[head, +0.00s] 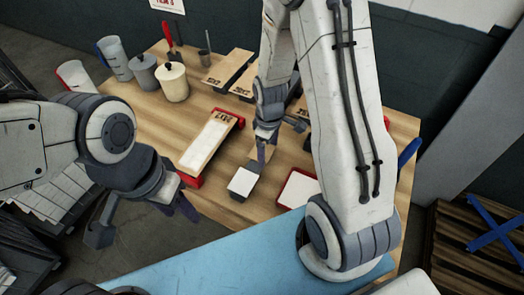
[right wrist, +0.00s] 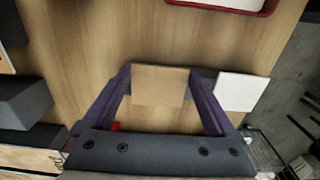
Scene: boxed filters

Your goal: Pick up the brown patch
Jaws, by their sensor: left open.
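The brown patch (right wrist: 159,85) shows in the right wrist view as a flat tan square. It lies between the two fingers of my right gripper (right wrist: 160,76). The fingertips are close to its left and right edges; whether they press on it I cannot tell. In the head view my right gripper (head: 264,148) points down at the table, and I cannot make out the brown patch there. A white patch (head: 242,181) lies just in front of it, also in the right wrist view (right wrist: 241,91). My left gripper (head: 143,218) is open and empty, off the table's left edge.
A red-ended holder with a white pad (head: 208,145) lies left of my right gripper. A red-rimmed white tray (head: 299,189) lies to the right. Cups and a cream pot (head: 173,83) stand at the back left. A blue surface (head: 230,265) is in front.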

